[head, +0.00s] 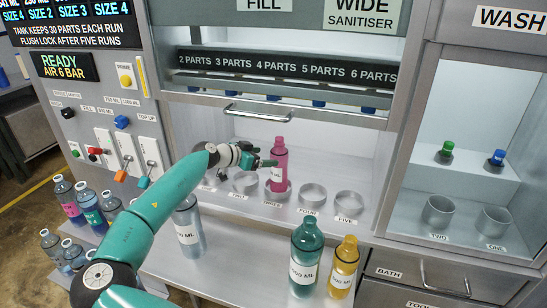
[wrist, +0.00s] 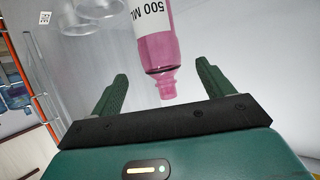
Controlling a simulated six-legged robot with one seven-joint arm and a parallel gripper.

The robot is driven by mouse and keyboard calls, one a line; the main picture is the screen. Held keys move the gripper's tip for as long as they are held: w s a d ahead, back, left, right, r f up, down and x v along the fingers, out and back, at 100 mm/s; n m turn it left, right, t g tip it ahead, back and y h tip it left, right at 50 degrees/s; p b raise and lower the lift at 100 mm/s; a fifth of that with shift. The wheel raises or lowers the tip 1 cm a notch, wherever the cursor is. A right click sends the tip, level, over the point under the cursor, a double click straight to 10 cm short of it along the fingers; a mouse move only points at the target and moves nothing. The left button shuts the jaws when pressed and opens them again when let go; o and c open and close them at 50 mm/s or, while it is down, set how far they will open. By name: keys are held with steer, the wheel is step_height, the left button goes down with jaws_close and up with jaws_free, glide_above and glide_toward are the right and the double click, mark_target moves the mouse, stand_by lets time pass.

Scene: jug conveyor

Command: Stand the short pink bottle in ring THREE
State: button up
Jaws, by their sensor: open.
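The short pink bottle (head: 279,165) stands upright at ring THREE (head: 288,192) in the fill bay, its base at the ring. In the wrist view the pink bottle (wrist: 157,55) shows its neck and part of a 500 ML label. My gripper (head: 262,162) is beside the bottle's upper part, on its left in the head view. In the wrist view my gripper's fingers (wrist: 161,88) are spread wide on either side of the bottle's neck, with gaps, not touching it. The bottle's far side is hidden.
Empty rings TWO (head: 246,184), FOUR (head: 313,193) and FIVE (head: 349,204) flank ring THREE. A clear bottle (head: 189,232), a teal bottle (head: 306,258) and a yellow bottle (head: 344,268) stand on the front counter. A raised door (head: 290,110) with a handle hangs above.

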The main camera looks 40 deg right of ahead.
steer(key=s+a+f+n+y, duration=0.3)
steer(key=s+a+f+y, duration=0.7)
steer(key=s+a+f, duration=0.1)
steer(key=s+a+r+n+t+y, duration=0.2)
steer(key=a+r+n, duration=0.2)
steer(key=a, duration=0.4)
steer(key=s+a+r+n+t+y, duration=0.1)
steer(key=s+a+r+n+y, duration=0.2)
steer(key=a, duration=0.5)
steer(key=s+a+r+n+t+h, duration=0.1)
steer(key=s+a+r+n+t, duration=0.3)
steer(key=s+a+r+n, duration=0.5)
steer(key=s+a+r, duration=0.1)
steer(key=s+a, duration=0.1)
steer(key=a, duration=0.1)
steer(key=shift+r, duration=0.35)
